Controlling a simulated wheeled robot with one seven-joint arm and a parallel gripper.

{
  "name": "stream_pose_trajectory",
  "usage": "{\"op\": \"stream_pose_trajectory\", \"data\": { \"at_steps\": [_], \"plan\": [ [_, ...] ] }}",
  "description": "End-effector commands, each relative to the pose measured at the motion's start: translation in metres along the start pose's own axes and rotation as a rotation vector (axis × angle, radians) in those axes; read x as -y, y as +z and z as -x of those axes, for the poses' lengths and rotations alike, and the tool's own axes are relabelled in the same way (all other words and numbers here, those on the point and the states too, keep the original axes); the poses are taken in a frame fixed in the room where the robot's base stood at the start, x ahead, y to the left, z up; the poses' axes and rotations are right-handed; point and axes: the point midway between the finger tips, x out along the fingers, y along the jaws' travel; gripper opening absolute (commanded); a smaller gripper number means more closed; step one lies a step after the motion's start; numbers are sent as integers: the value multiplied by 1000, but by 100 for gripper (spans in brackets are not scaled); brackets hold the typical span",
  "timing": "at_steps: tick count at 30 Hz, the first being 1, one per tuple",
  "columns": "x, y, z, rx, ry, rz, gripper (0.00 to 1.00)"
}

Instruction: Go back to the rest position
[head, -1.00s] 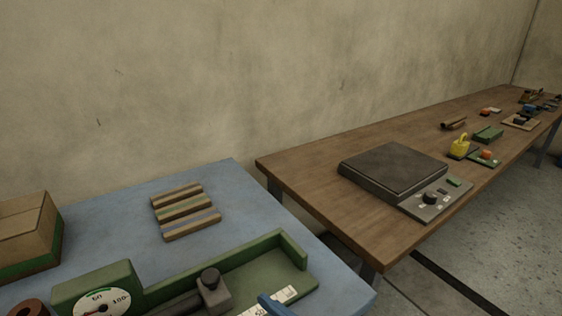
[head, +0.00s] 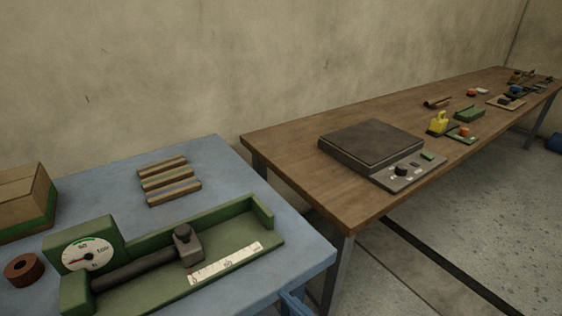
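My gripper is not in view, and no part of my arm can be made out for sure. On the blue-topped table (head: 110,186) at the left stands a green measuring fixture (head: 215,222) with a round dial (head: 87,254) and a white scale strip (head: 226,263). A dark roll (head: 135,269) lies in the fixture along its length, with a dark clamp block (head: 187,246) at its right end. A brown ring-shaped roll (head: 24,268) sits left of the dial.
A cardboard box (head: 25,198) and a slatted wooden rack (head: 168,180) stand behind the fixture. The long wooden table (head: 290,158) carries a dark flat-topped device (head: 372,144), a yellow item (head: 438,123) and several small things further back. Bare floor (head: 440,235) lies at the right.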

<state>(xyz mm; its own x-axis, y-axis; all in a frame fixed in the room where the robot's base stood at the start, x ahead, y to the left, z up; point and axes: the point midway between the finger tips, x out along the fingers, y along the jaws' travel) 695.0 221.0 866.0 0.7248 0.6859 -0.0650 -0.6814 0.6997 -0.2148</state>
Motion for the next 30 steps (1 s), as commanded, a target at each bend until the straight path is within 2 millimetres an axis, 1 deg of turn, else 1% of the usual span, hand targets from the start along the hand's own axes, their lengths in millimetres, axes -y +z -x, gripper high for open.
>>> {"op": "stream_pose_trajectory", "data": {
  "at_steps": [1,5,8,10,11,14,15,17,18,20,21,23,24,27,30],
  "plan": [
    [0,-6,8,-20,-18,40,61],
    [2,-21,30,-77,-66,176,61],
    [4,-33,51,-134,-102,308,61],
    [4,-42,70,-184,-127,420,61],
    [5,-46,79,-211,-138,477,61],
    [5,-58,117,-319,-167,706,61],
    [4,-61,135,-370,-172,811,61],
    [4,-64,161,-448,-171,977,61],
    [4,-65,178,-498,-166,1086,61],
    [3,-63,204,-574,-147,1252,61],
    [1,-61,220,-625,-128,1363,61],
    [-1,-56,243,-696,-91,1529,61],
    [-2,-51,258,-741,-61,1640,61],
    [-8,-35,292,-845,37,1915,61],
    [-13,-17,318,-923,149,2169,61]
  ]
}}
